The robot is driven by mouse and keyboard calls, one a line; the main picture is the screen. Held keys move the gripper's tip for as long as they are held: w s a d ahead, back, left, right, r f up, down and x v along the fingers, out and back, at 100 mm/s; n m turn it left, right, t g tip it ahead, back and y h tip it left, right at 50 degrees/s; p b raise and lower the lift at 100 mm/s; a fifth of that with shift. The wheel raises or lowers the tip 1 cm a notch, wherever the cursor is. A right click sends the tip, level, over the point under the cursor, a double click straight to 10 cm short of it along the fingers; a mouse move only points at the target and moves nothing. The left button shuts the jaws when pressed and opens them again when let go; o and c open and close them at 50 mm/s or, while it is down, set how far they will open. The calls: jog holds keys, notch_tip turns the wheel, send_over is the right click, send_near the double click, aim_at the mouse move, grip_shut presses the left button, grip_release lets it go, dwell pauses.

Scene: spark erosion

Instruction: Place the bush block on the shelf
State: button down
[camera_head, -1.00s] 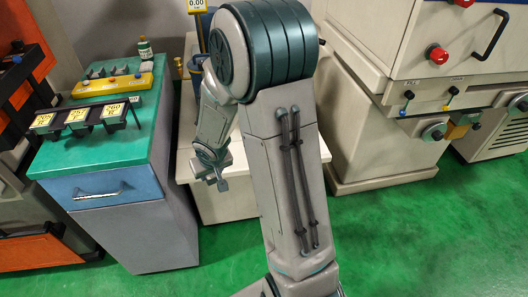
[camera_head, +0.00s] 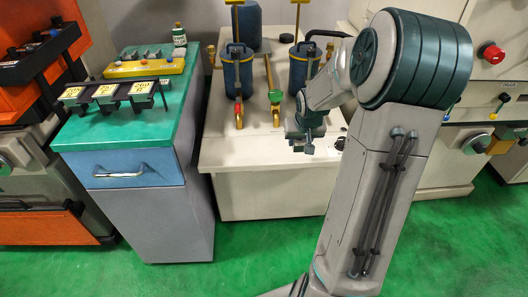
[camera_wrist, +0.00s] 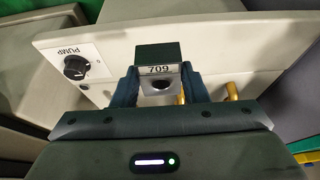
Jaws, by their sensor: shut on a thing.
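My gripper (camera_wrist: 160,88) is shut on a small block (camera_wrist: 158,54) in the wrist view. The block has a dark green top and a silver face marked 709 with a dark round hole; I take it for the bush block. In the head view my gripper (camera_head: 305,140) is low over the pale machine bench, left of my arm, and the block cannot be made out there. No thing is plainly marked as the shelf; an orange and black rack (camera_head: 85,58) with dark ledges stands at the far left.
A cabinet with a green top (camera_head: 115,133) holds a black stand of yellow-labelled slots (camera_head: 105,91), a yellow tray (camera_head: 145,67) and a small bottle (camera_head: 179,35). Blue canisters (camera_head: 238,70) and brass pipes stand on the pale bench (camera_head: 225,155). Green floor is clear in front.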

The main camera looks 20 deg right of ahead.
jog(key=b, duration=0.1)
send_over(283, 147)
jog(key=s, duration=0.1)
jog(key=f, duration=0.7)
jog(key=shift+a, duration=0.2)
jog(key=shift+f, duration=1.9)
jog(key=shift+f+b, duration=0.15)
jog(key=shift+b, duration=0.15)
jog(key=c, duration=0.8)
grip_release()
jog(key=shift+s, duration=0.1)
jog(key=shift+c, duration=0.2)
